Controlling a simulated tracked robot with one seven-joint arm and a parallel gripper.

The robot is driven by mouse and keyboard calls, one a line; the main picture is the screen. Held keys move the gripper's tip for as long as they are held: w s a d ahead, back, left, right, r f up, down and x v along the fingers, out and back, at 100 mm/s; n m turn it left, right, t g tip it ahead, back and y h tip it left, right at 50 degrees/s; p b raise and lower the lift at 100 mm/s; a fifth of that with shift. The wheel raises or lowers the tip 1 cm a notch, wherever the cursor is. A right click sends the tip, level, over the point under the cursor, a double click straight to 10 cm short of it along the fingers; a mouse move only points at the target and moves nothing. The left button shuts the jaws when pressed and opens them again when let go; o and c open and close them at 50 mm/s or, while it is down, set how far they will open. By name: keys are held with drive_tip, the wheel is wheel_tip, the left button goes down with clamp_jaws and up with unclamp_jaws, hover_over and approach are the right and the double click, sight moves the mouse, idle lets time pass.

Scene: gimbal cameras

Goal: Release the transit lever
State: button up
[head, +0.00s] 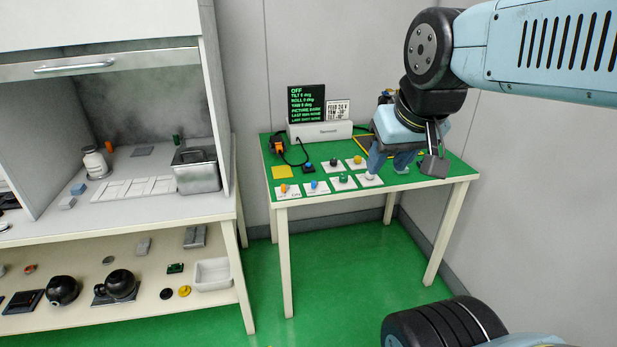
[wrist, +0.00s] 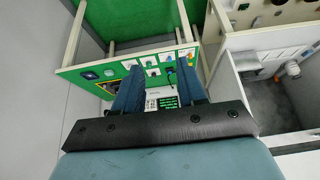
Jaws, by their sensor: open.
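I cannot make out a transit lever for certain in either view. A row of white plates with coloured knobs lies along the front of the green table; an orange knob (head: 284,188), a blue knob (head: 314,184) and a green knob (head: 343,178) show clearly. My gripper (head: 388,169) is open over the right part of the table, its blue fingers pointing down near the right end of this row. In the wrist view my gripper (wrist: 160,66) shows two parted fingers with plates between and beyond them. The fingers hide part of the tabletop, and contact cannot be told.
A white box (head: 320,131) with a dark display (head: 306,103) and a small sign (head: 338,117) stands at the table's back. An orange device (head: 278,145) with a cable lies left. A cabinet with a shelf (head: 125,260) stands left. Green floor between is clear.

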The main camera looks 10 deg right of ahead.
sight(314, 184)
drive_tip(key=shift+a, duration=0.1)
drive_tip(key=w+d+f+n+t, duration=0.15)
drive_tip(key=w+f, duration=0.35)
drive_tip(key=w, duration=0.5)
drive_tip(key=w+f+t, duration=0.2)
drive_tip(key=w+f, duration=0.2)
drive_tip(key=w, duration=0.6)
drive_tip(key=w+f+n+t, duration=0.15)
drive_tip(key=w+f, duration=0.35)
drive_tip(key=w, duration=0.6)
drive_tip(key=w+f+m+t+y, duration=0.15)
drive_tip(key=f+t, duration=0.25)
drive_tip(key=f, duration=0.7)
drive_tip(key=w+f+t+y, duration=0.1)
drive_tip(key=w+f+t, duration=0.15)
drive_tip(key=f, duration=0.85)
drive_tip(key=shift+t, duration=0.35)
drive_tip(key=w, duration=0.4)
drive_tip(key=w+a, duration=0.1)
drive_tip(key=w, duration=0.4)
drive_tip(key=w+a, duration=0.1)
drive_tip(key=w, duration=0.3)
drive_tip(key=shift+w+a+r, duration=0.1)
drive_tip(key=shift+w, duration=0.15)
clamp_jaws()
